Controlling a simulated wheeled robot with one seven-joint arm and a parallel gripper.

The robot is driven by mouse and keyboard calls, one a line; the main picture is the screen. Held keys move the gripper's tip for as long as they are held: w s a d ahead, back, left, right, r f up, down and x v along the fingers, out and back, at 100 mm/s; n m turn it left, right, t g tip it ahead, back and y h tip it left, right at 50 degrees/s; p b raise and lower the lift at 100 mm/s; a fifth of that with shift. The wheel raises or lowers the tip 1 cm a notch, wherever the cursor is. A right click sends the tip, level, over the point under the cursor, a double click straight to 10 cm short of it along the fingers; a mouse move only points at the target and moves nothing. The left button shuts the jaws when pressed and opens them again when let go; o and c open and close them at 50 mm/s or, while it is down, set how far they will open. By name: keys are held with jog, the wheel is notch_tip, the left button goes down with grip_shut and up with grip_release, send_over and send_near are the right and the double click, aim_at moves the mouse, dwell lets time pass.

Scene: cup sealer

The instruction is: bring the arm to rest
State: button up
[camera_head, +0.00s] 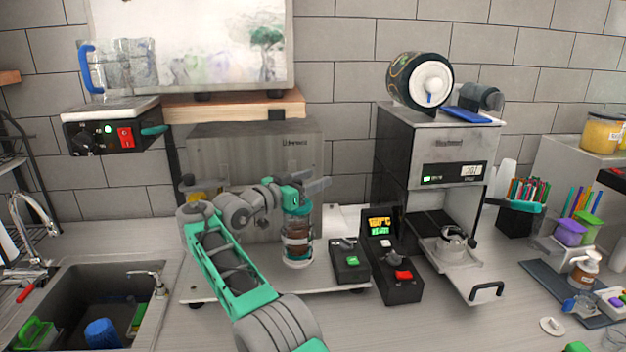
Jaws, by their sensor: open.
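My green and grey arm rises from the bottom middle, bends at the left and reaches back to the right. My gripper (318,186) is at its end, in front of the large grey machine (228,150). It is small in this view; its fingers are open and point to the right. A clear jar-like container with brown contents (298,243) stands upright just below the gripper, on a white board (215,287). The wrist overlaps the container's top, so I cannot tell whether they touch.
Right of the container are a small black box with a green button (351,262) and a black control box with a red button (395,278). A tall metal machine (440,150) stands behind. A sink (85,305) is at the left. Cups and bottles crowd the right.

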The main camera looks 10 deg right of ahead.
jog(key=d+r+n+t+y, duration=0.1)
jog(key=d+r+n+y, duration=0.2)
jog(key=r+y, duration=0.15)
jog(key=s+f+n+y, duration=0.4)
jog(key=s+f+y, duration=0.1)
jog(key=s, duration=0.3)
jog(key=s+a+f+n+g+y, duration=0.1)
jog(key=s+a+f+g+y, duration=0.1)
jog(key=s+f, duration=0.4)
jog(key=s+a+f+n+g+y, duration=0.1)
jog(key=s+f, duration=0.5)
jog(key=s, duration=0.9)
jog(key=s+a+f+n+g+y, duration=0.2)
jog(key=s+f, duration=0.4)
jog(key=s, duration=0.4)
jog(key=shift+s+a+f+n+g+y, duration=0.15)
jog(key=shift+a+f+n+g+y, duration=0.15)
jog(key=shift+a+g, duration=0.3)
jog(key=shift+d+r, duration=0.1)
